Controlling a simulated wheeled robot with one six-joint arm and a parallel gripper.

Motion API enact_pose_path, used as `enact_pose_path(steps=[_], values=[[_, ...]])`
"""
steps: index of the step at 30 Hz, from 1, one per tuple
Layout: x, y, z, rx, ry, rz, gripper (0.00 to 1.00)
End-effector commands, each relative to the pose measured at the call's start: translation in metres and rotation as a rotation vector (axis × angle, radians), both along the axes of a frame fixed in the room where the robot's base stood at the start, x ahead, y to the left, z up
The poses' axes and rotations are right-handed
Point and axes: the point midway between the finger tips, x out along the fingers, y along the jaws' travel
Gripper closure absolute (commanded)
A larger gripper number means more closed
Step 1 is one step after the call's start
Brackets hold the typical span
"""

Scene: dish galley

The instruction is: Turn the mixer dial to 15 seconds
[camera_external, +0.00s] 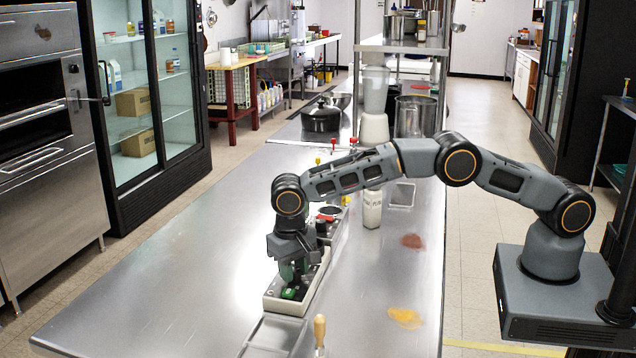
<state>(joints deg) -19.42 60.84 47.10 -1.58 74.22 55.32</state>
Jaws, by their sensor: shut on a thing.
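A pale control box (272,303) with a dark top panel lies on the steel counter, at the middle bottom of the view. My gripper (291,284) points straight down over this panel, with its fingers low at its surface. It is shut on a small part there, which I take to be the mixer dial; the fingers hide most of it. A green part (291,293) shows on the panel beside the fingertips. The dial's pointer and any seconds marks are too small or covered to read.
Behind the box is another panel with a black knob (321,226) and red parts. A pale labelled container (372,208) stands to its right. A wooden-handled tool (319,330) is in front. Orange (405,316) and reddish spills mark the right counter. The left counter is clear.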

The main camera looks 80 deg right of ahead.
Motion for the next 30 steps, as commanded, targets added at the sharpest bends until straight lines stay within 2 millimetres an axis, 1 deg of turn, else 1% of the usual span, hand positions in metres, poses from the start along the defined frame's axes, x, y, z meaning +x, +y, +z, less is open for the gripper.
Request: enact_pose_path(steps=[9,18,24,30], values=[[0.0004,-0.0001,0.0008,0.000,-0.001,-0.298,0.92],[0.0005,-0.0004,0.0008,0.000,-0.001,-0.540,0.92],[0.0005,-0.0005,0.0008,0.001,-0.002,-0.652,0.92],[0.0005,-0.0005,0.0008,0.001,-0.002,-0.721,0.92]])
